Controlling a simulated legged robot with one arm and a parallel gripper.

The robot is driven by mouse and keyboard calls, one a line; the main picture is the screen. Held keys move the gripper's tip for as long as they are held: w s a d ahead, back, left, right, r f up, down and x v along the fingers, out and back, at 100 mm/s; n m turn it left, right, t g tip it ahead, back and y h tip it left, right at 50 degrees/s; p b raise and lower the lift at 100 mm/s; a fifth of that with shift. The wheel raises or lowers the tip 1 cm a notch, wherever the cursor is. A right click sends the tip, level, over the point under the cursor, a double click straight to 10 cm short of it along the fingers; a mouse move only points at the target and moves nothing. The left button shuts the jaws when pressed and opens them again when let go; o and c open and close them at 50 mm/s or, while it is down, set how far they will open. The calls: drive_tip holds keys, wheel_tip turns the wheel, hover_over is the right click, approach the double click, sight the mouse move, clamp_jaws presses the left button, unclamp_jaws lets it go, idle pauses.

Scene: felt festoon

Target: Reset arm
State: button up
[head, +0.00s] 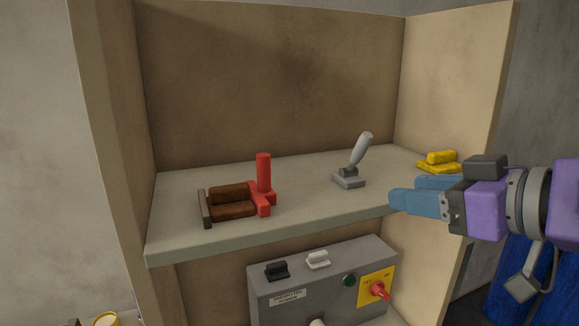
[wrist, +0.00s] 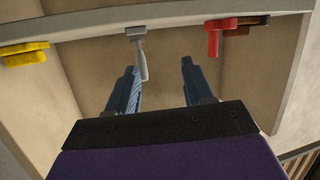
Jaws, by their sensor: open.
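My gripper (head: 403,194) reaches in from the right, in front of the shelf (head: 300,222). Its two blue fingers look apart and empty in the wrist view (wrist: 158,75). A grey tilted handle on a square base (head: 349,178) stands on the shelf, left of and beyond the fingertips. In the wrist view the grey handle (wrist: 138,45) appears inverted near the left finger; I cannot tell whether they touch there, but the head view shows them apart.
The shelf also holds a brown block (head: 232,205), a red upright piece (head: 264,175) and a yellow piece (head: 440,162). Below is a grey control box (head: 325,282) with a red knob (head: 379,290). Cabinet side walls bound the shelf.

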drive_tip(key=s+a+f+m+g+h, duration=0.1)
drive_tip(key=s+a+f+g, duration=0.15)
drive_tip(key=f, duration=0.45)
drive_tip(key=s+a+f+g+h, duration=0.1)
drive_tip(key=a+f+g, duration=0.1)
drive_tip(key=a+f, duration=0.35)
drive_tip(key=s+a+f+m+g+h, duration=0.1)
drive_tip(key=a+f+g, duration=0.15)
drive_tip(key=f, duration=0.55)
drive_tip(key=s+d+f+m+g+h, duration=0.2)
drive_tip(key=s+f+g, duration=0.1)
drive_tip(key=s+f, duration=0.4)
drive_tip(key=s+d+f+m+g+h, duration=0.2)
drive_tip(key=s+f+g, duration=0.2)
drive_tip(key=s+f, duration=0.3)
wheel_tip(320, 180, down, 4)
drive_tip(key=shift+s+d+r+m+g+b, duration=0.2)
drive_tip(key=shift+s+d+m+g+b, duration=0.1)
drive_tip(key=shift+s+d+m+b, duration=0.1)
drive_tip(key=shift+a, duration=0.1)
